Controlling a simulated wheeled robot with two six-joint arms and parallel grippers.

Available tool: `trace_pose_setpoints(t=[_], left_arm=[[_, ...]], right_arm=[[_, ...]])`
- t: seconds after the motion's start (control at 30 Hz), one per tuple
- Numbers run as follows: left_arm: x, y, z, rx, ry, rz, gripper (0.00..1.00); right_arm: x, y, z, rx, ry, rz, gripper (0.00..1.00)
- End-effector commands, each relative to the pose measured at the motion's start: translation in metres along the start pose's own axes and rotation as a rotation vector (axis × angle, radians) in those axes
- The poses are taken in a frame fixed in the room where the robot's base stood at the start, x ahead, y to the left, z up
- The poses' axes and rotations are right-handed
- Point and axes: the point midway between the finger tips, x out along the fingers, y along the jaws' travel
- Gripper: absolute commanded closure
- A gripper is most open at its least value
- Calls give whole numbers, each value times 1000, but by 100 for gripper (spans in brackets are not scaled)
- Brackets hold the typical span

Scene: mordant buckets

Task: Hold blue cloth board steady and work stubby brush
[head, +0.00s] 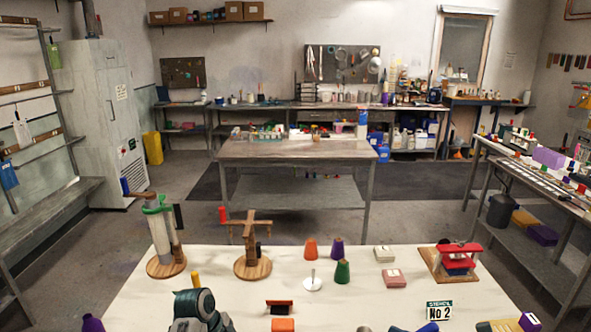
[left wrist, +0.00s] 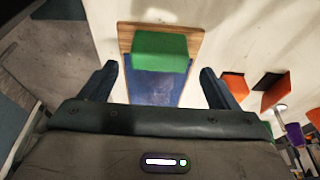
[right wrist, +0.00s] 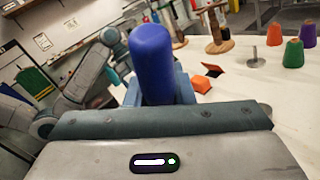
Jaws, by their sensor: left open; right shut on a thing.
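The blue cloth board shows in the left wrist view as a wooden board (left wrist: 124,40) with blue cloth (left wrist: 152,92) on it and a green block (left wrist: 160,52) across one end. My left gripper (left wrist: 158,72) is open above it, a finger on each side of the board, with nothing between them. My right gripper (right wrist: 160,88) is shut on an upright blue rounded handle (right wrist: 151,62), which looks like the stubby brush. Its lower end and any bristles are hidden behind the gripper. I cannot make out the board or brush in the head view.
An orange block (head: 283,325) and a dark orange-edged piece (head: 279,306) lie mid-table.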

Motion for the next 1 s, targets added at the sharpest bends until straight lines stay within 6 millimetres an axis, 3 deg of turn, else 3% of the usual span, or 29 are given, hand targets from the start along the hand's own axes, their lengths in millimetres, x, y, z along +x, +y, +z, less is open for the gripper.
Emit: trace_pose_setpoints(t=[0.4,0.9,1.0], left_arm=[[58,1,0,-1,0,2,17],[69,0,0,-1,0,1,17],[69,0,0,-1,0,1,35]], right_arm=[[0,-2,-7,0,0,0,100],[0,-3,-9,0,0,0,100],[0,-3,-9,0,0,0,100]])
